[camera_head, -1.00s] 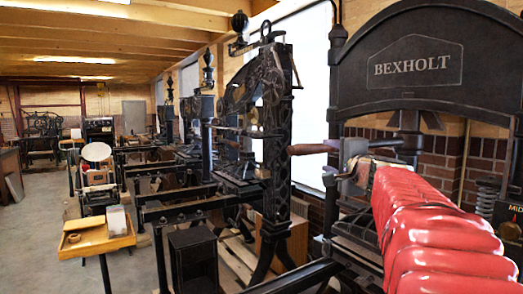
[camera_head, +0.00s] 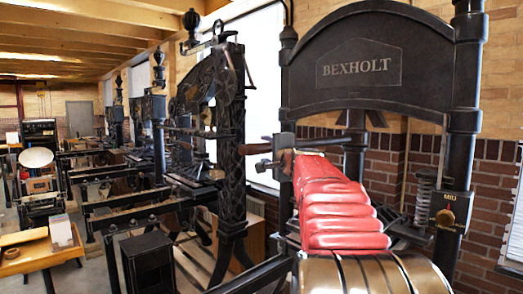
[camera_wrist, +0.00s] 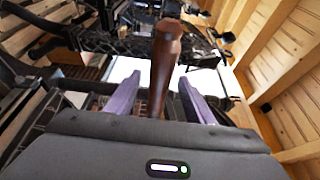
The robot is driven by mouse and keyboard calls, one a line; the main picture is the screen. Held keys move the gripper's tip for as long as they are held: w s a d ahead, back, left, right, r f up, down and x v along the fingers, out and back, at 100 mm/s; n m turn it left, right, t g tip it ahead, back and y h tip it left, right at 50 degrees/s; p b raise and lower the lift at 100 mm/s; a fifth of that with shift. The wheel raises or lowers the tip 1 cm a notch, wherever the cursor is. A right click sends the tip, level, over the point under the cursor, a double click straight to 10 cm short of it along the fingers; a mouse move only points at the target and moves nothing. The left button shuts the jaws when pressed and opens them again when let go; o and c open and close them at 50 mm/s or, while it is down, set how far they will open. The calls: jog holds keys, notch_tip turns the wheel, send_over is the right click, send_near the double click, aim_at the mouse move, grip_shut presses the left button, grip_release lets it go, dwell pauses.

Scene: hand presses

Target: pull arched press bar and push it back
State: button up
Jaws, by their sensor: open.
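The arched press (camera_head: 360,68) is black, with a tall arch lettered BEXHOLT, and fills the right half of the head view. The brown wooden handle of its bar (camera_head: 254,149) sticks out to the left of the press at mid height. In the wrist view the handle (camera_wrist: 164,50) stands between the two purple fingers of my gripper (camera_wrist: 160,88), with space on both sides. My gripper is open. In the head view my red-sleeved arm reaches to the bar, and the fingers are mostly hidden there.
Another ornate black hand press (camera_head: 232,130) stands close on the left. A black box (camera_head: 148,262) and a wooden tray table (camera_head: 35,250) are at lower left. A brick wall (camera_head: 490,195) lies behind the arched press. Grey floor shows at far left.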

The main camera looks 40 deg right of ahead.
jog(key=shift+x, duration=1.9)
jog(key=shift+f, duration=0.1)
grip_shut()
